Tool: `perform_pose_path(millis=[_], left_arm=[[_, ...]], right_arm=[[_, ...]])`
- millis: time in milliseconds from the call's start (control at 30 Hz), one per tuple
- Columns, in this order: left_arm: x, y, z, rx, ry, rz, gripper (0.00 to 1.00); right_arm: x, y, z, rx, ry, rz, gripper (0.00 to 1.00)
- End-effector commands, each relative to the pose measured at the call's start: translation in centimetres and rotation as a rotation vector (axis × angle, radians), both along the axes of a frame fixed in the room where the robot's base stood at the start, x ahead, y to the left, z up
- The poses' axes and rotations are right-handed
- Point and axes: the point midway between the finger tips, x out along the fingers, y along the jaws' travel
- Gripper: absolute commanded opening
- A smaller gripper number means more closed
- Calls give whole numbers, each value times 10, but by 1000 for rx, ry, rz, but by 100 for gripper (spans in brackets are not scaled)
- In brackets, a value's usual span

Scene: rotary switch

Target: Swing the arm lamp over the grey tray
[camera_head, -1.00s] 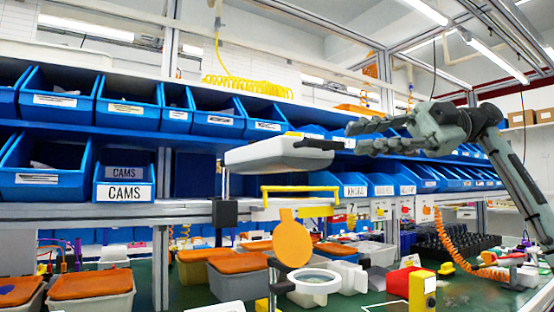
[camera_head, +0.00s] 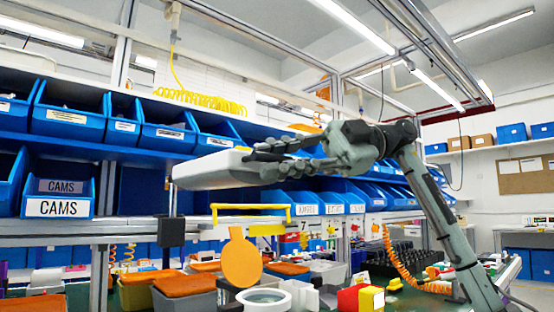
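The arm lamp (camera_head: 208,170) has a wide, pale, flat head beside a black post (camera_head: 171,230), in front of the blue bins. My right gripper (camera_head: 262,153) reaches in from the right, and its dark fingers overlap the lamp head's right end in the picture. I cannot tell whether they touch it or whether they are open or shut. I cannot make out the grey tray clearly among the things on the bench. My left gripper is not in view.
A yellow bar (camera_head: 250,208) and an upright orange disc (camera_head: 242,258) stand below the lamp head. A white ring-shaped part (camera_head: 264,303), a red and yellow box (camera_head: 371,299) and orange-topped bins (camera_head: 184,285) crowd the bench. Blue bins (camera_head: 68,115) line the shelves behind.

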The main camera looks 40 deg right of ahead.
Motion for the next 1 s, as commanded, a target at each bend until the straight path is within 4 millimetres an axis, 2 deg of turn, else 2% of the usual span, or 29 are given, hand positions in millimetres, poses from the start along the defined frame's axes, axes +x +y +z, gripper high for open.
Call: perform_pose_path(millis=[67, 233, 1000], left_arm=[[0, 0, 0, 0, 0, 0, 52], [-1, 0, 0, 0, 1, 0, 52], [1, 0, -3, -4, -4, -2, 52]], right_arm=[[0, 0, 0, 0, 0, 0, 20], [0, 0, 0, 0, 0, 0, 0], [-2, -1, 1, 1, 2, 18, 0]])
